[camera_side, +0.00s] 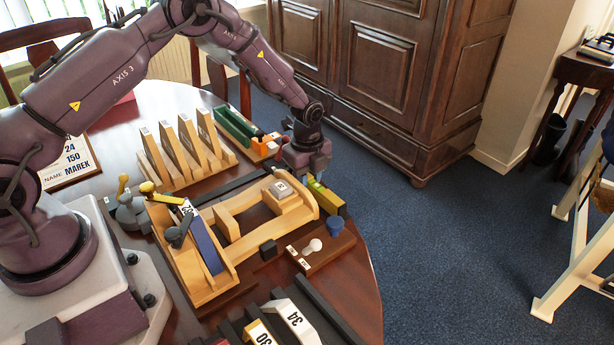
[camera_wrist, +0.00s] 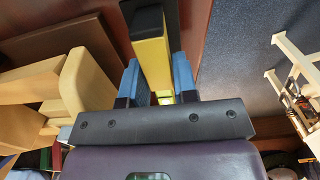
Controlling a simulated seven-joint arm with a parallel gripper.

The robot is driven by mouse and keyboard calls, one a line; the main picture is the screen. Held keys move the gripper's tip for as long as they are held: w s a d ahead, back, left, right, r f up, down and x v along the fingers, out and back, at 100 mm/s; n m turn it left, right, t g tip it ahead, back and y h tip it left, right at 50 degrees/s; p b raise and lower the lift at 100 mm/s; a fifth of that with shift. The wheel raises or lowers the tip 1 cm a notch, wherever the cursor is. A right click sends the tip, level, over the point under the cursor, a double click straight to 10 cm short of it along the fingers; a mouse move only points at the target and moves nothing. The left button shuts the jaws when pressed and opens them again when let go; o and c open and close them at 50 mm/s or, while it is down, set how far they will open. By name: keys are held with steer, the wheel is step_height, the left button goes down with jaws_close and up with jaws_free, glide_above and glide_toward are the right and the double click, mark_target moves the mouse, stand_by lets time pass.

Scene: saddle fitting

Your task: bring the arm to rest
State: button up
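My gripper (camera_side: 314,177) is low over the far edge of the table, beyond the wooden saddle-shaped piece (camera_side: 240,220). In the wrist view its two blue fingers (camera_wrist: 158,82) stand apart, one on each side of a yellow bar with a black end (camera_wrist: 150,55). The inner face of the left finger shows, with what looks like a small gap to the bar. In the side view the yellow bar (camera_side: 326,198) lies beside the wooden piece, under my gripper. Firm contact between fingers and bar is not visible.
A wooden rack (camera_side: 185,165), a green tray (camera_side: 235,125), a board with a white knob (camera_side: 312,247) and numbered blocks (camera_side: 297,323) crowd the table. A name card (camera_side: 72,160) is at left. A dark cabinet (camera_side: 390,80) stands behind.

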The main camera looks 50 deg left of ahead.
steer(key=o, duration=0.8)
steer(key=shift+r, duration=2.5)
steer(key=shift+r, duration=1.5)
